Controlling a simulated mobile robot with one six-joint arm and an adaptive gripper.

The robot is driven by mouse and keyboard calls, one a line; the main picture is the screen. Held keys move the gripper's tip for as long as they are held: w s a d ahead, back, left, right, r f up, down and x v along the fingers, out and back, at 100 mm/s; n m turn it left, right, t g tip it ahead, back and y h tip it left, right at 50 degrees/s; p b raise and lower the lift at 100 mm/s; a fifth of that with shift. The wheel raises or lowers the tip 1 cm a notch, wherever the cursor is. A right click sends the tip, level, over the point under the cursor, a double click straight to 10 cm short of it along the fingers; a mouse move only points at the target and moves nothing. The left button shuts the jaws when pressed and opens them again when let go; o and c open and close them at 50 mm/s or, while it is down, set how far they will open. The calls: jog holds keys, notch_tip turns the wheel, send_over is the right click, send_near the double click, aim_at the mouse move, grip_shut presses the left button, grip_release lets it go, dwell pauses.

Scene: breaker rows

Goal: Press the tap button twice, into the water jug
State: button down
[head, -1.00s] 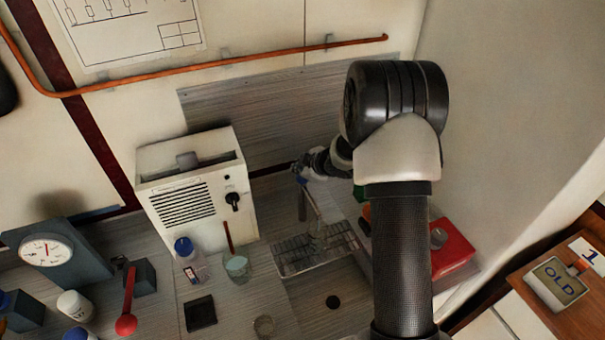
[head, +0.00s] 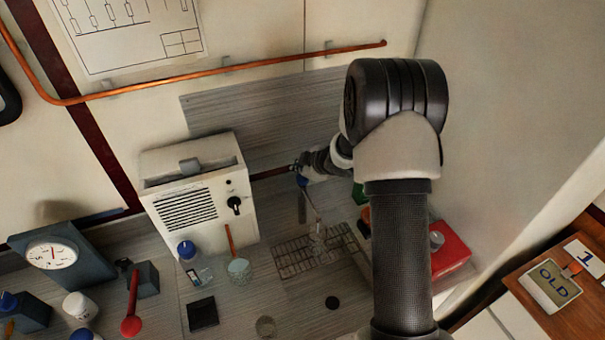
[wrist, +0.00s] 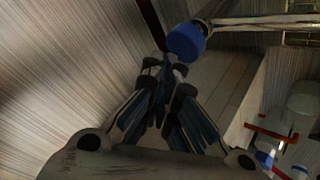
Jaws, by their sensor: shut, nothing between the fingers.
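The tap has a thin metal body with a blue button (head: 302,181) on top. In the wrist view the blue button (wrist: 186,42) is large, just beyond and to the right of my fingertips. My gripper (wrist: 165,68) is shut and empty, its fingers together. In the head view my gripper (head: 296,168) is small and dark, close by the button. I cannot tell whether they touch. A clear vessel, probably the water jug (head: 318,238), stands under the tap on a wire rack (head: 290,262). Its water level is too faint to read.
A white appliance (head: 200,195) stands left of the tap. A bottle with a blue cap (head: 188,255) and a cup with a stick (head: 239,271) stand before it. A red box (head: 452,255) lies right of my arm. A wall rises behind the tap.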

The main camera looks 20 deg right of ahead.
jog(key=shift+r, duration=0.1)
notch_tip(320, 180, up, 5)
jog(key=p, duration=0.5)
dwell(0.8)
notch_tip(320, 180, up, 5)
jog(key=m+h+b, duration=0.2)
jog(key=b, duration=0.2)
send_over(300, 178)
jog(key=s+d, duration=0.1)
jog(key=s, duration=0.1)
jog(key=s+a+r+m+g+h+b, duration=0.1)
jog(key=s+r+m+h+b, duration=0.15)
jog(key=s, duration=0.35)
jog(key=s+a+r+m+h+b, duration=0.1)
jog(key=s+r+m+b, duration=0.25)
jog(key=s, duration=0.35)
jog(key=s+a+f+m+g+y+b, duration=0.1)
jog(key=s+a+f+b, duration=0.1)
jog(key=s, duration=0.6)
jog(key=s+a+f+m+g+y+b, duration=0.1)
jog(key=s+a+f+b, duration=0.2)
jog(key=s, duration=0.6)
jog(key=s+a+f+m+g+y+b, duration=0.1)
jog(key=s+a+f+b, duration=0.2)
jog(key=s+a, duration=0.3)
jog(key=s, duration=0.2)
jog(key=shift+s+y+b, duration=0.3)
jog(key=shift+y+b, duration=0.05)
